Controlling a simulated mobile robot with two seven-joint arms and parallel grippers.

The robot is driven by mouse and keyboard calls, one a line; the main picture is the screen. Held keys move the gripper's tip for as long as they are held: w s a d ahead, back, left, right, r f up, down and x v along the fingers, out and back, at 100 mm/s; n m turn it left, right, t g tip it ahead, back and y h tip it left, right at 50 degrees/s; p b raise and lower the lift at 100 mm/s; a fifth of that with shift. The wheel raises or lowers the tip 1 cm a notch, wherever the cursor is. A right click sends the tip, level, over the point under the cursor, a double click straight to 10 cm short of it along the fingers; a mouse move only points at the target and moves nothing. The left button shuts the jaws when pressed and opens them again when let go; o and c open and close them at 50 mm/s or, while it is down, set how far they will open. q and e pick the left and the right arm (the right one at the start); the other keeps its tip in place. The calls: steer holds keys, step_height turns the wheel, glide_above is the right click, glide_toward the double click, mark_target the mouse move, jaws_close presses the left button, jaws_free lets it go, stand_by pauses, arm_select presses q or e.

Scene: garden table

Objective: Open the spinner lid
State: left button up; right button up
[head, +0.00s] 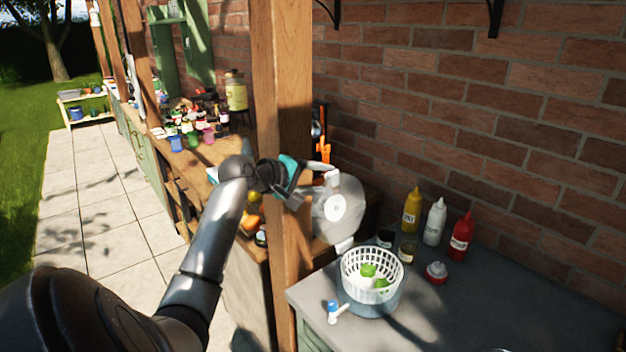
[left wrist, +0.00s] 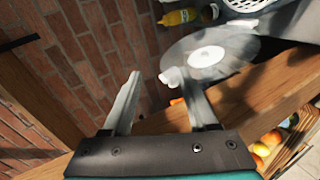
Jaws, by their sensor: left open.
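The spinner bowl (head: 372,300) stands on the grey counter with a white basket (head: 372,265) in it. Its top is open and green pieces show inside. The clear round spinner lid (head: 352,210), with a white hub, is off the bowl, tilted, to its upper left. It also shows in the left wrist view (left wrist: 232,52), just beyond the fingers. My left gripper (head: 325,183) is beside the lid; its fingers (left wrist: 161,88) are spread with nothing seen clamped between them. I cannot tell whether they touch the lid. My right gripper is not in view.
Yellow (head: 411,210), white (head: 434,222) and red (head: 461,236) bottles stand by the brick wall. Small jars and a red-and-white item (head: 436,272) are near the bowl. A blue-and-white piece (head: 337,312) lies at the counter's front. A wooden post (head: 283,120) rises close to my left gripper.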

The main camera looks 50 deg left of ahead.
arm_select(q)
steer(key=shift+v, duration=1)
